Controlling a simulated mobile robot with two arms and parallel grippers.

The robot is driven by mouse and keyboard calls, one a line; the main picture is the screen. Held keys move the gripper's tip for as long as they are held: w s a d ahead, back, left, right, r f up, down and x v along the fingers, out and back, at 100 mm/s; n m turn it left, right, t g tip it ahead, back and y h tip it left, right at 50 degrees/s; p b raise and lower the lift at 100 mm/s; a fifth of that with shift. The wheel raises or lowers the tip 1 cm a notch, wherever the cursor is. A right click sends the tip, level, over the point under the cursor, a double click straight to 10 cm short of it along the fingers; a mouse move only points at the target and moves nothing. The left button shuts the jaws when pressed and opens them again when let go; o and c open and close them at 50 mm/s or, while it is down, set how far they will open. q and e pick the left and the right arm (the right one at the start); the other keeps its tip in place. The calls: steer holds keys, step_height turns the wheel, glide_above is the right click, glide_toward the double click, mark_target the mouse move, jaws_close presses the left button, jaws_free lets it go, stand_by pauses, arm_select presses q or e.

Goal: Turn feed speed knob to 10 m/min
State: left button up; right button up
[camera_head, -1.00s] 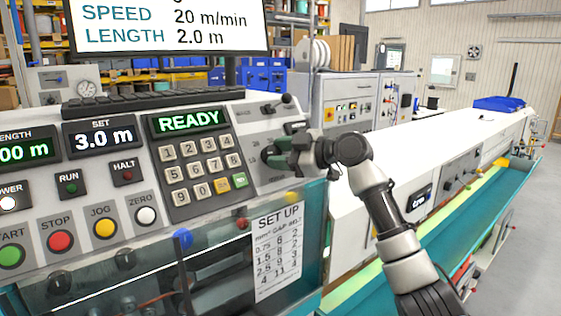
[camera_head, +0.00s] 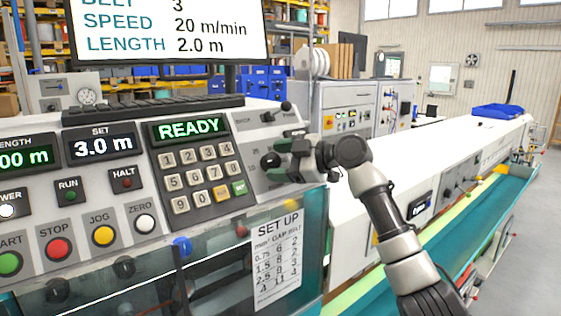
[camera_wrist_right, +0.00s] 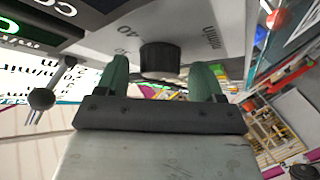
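The feed speed knob (camera_head: 270,160) is a black round knob on the sloped grey panel right of the keypad. Part of its scale shows, and my right gripper hides the rest. In the right wrist view the knob (camera_wrist_right: 160,58) sits between and beyond my two green fingers, with a gap on each side. My right gripper (camera_head: 287,160) is open just right of the knob and points at it. The display screen (camera_head: 165,30) reads SPEED 20 m/min and LENGTH 2.0 m. My left gripper is not in view.
A lever with a black ball (camera_head: 286,106) stands above the knob. The keypad (camera_head: 200,175) and READY display (camera_head: 188,130) are close on the left. Below hangs a SET UP sheet (camera_head: 277,262). The long white machine bed (camera_head: 440,165) runs to the right.

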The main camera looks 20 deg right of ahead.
steer(key=shift+d, duration=0.15)
steer(key=shift+s+d+b, duration=0.25)
steer(key=shift+b, duration=0.05)
steer(key=b+v, duration=0.3)
steer(key=v, duration=0.7)
